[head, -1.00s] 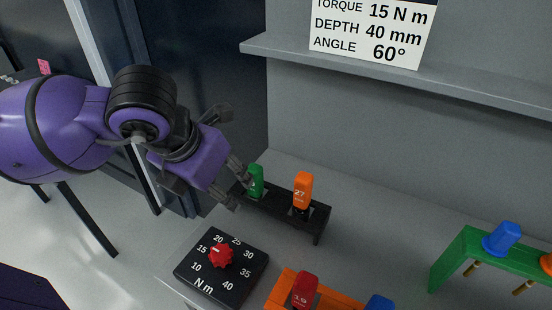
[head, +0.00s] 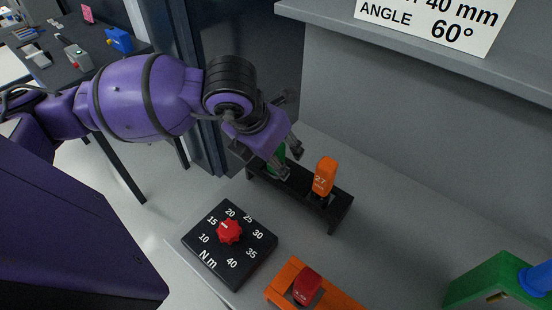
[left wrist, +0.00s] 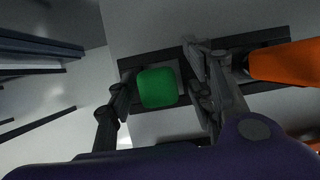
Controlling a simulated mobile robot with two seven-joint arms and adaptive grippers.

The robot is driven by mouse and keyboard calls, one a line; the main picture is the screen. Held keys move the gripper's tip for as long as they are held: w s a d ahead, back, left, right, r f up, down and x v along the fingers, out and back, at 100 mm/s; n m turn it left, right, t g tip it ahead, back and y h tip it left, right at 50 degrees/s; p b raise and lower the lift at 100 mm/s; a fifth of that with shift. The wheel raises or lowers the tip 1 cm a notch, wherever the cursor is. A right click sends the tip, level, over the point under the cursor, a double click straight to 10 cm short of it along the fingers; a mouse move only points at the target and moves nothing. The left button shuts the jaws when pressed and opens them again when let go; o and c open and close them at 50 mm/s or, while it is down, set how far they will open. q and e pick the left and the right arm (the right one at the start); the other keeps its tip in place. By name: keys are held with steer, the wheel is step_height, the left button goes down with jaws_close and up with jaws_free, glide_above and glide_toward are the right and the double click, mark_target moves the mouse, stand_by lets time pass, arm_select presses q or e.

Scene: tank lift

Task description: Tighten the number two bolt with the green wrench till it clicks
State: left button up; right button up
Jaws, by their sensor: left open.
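The green wrench (head: 279,153) stands upright in the black rack (head: 337,212), its handle partly hidden behind my gripper in the head view. My left gripper (head: 284,157) is open, with its fingers on either side of the green handle. In the left wrist view the green handle (left wrist: 157,88) lies between the two spread fingers, with a gap visible on each side. A green bracket (head: 478,286) at the right edge carries a blue piece (head: 538,279) and a brass tip. I can read no bolt number. My right gripper is not in view.
An orange tool (head: 325,176) marked 27 stands beside the green one. A black torque dial (head: 248,262) with a red knob (head: 229,232) pointing between 15 and 20 lies in front. A red tool (head: 307,286) sits in an orange holder (head: 283,284). A shelf (head: 430,55) overhangs behind.

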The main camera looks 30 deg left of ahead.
arm_select(q)
jaws_close()
stand_by(0.3)
steer(key=shift+r, duration=0.15)
